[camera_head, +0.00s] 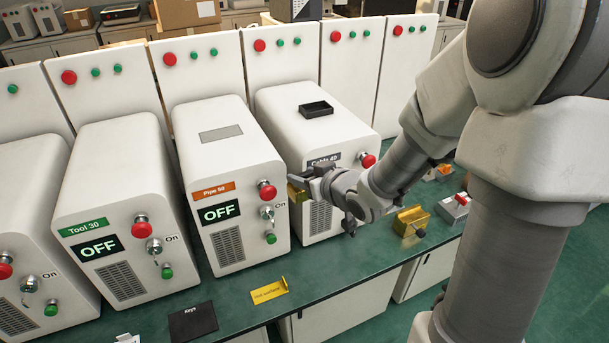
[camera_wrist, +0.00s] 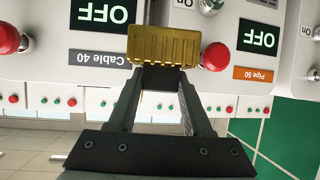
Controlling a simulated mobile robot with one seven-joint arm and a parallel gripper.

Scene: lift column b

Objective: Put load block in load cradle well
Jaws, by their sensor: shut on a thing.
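A ridged gold block (camera_wrist: 163,46), which looks like the load block, is held at the fingertips of my gripper (camera_wrist: 163,78). A dark part sits between the fingers, just under the gold. In the head view the gold block (camera_head: 297,193) and my gripper (camera_head: 318,178) are in front of the Cable 40 machine, near the Pipe 50 machine's right edge. A small black open tray (camera_head: 316,109) lies on top of the Cable 40 machine; it may be the load cradle, but I cannot tell. The block is apart from this tray, lower down.
The Pipe 50 machine (camera_head: 226,180) and Tool 30 machine (camera_head: 115,215) stand to the left, both reading OFF. Another gold piece (camera_head: 409,220) and a grey box with a red part (camera_head: 454,208) sit on the green bench (camera_head: 345,258). A yellow sign (camera_head: 269,290) lies near the front edge.

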